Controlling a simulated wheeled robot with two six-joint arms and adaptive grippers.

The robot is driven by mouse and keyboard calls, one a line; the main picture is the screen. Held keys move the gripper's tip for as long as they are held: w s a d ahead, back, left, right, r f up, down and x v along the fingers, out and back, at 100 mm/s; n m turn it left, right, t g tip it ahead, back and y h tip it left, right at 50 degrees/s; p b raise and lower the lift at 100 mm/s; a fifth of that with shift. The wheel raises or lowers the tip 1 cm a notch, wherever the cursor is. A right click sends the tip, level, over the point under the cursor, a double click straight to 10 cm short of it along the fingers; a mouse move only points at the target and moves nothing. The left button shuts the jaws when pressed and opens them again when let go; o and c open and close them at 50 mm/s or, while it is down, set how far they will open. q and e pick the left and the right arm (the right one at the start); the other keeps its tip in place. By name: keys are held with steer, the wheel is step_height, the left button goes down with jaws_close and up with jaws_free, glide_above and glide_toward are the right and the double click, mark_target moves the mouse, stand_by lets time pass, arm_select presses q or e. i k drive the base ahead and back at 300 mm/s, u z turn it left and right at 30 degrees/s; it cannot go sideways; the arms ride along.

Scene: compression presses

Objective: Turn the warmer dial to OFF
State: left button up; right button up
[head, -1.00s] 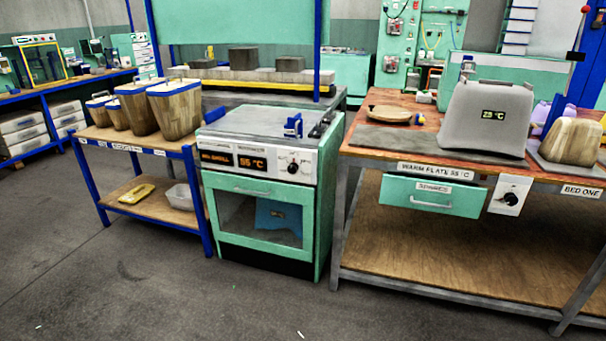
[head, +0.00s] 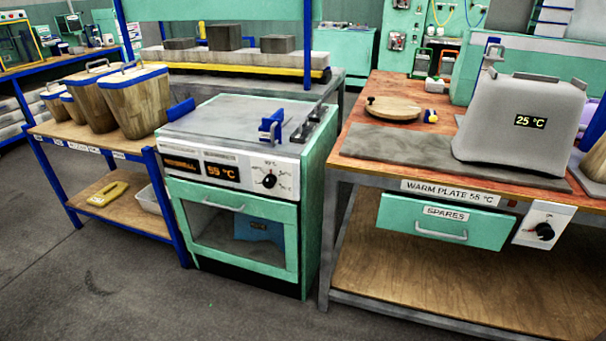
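A green-fronted warmer cabinet (head: 236,215) stands in the middle with its glass door shut. Its white panel has a black round dial (head: 269,181) at the right, with small marks around it that I cannot read. An orange display (head: 222,170) on the panel reads 55 °C. A second black dial (head: 544,232) sits on a white plate under the front edge of the right bench, with an ON mark above it. Neither of my grippers is in view.
The right bench (head: 372,129) carries a grey box (head: 520,125) reading 25 °C and a round wooden board (head: 393,108). A green SPARES drawer (head: 440,217) hangs below. A blue-framed shelf (head: 150,165) with wooden bins stands left. The floor (head: 110,285) in front is clear.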

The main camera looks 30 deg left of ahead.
mark_target(269, 182)
steer(key=u, duration=0.35)
steer(key=i, duration=1)
steer(key=u, duration=0.65)
